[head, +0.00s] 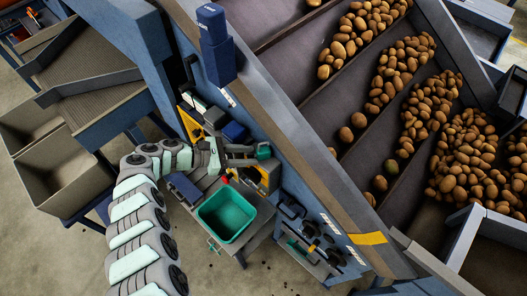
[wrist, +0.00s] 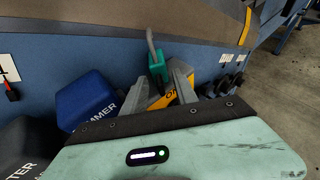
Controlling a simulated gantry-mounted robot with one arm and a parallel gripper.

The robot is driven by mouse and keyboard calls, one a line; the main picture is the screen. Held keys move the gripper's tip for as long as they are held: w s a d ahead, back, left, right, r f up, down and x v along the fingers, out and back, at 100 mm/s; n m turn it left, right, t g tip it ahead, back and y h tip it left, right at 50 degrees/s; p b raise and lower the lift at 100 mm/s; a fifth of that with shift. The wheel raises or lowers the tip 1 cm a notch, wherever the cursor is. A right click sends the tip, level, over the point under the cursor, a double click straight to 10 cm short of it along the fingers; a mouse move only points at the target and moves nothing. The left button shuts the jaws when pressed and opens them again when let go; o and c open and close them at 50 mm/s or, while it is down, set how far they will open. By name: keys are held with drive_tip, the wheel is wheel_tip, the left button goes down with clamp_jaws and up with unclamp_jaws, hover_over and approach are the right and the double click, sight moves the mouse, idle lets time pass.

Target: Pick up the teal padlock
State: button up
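The teal padlock (wrist: 157,66) is in the upper middle of the wrist view, with a grey shackle rising above its body. In the head view the padlock (head: 263,151) shows small at the side of the blue machine frame. My gripper (wrist: 161,72) has its two grey fingers apart, one on either side of the padlock's lower body. In the head view my gripper (head: 247,155) points right, with its tips just short of the padlock. Whether a finger touches the padlock cannot be told.
A blue box (wrist: 86,100) and a yellow box (wrist: 165,99) stand close to the fingers in the wrist view. A teal bin (head: 226,214) sits below my gripper in the head view. The blue machine panel (wrist: 110,48) is close behind. Potatoes (head: 430,115) lie at the right.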

drive_tip(key=shift+x, duration=1.2)
drive_tip(key=shift+c, duration=0.3)
clamp_jaws()
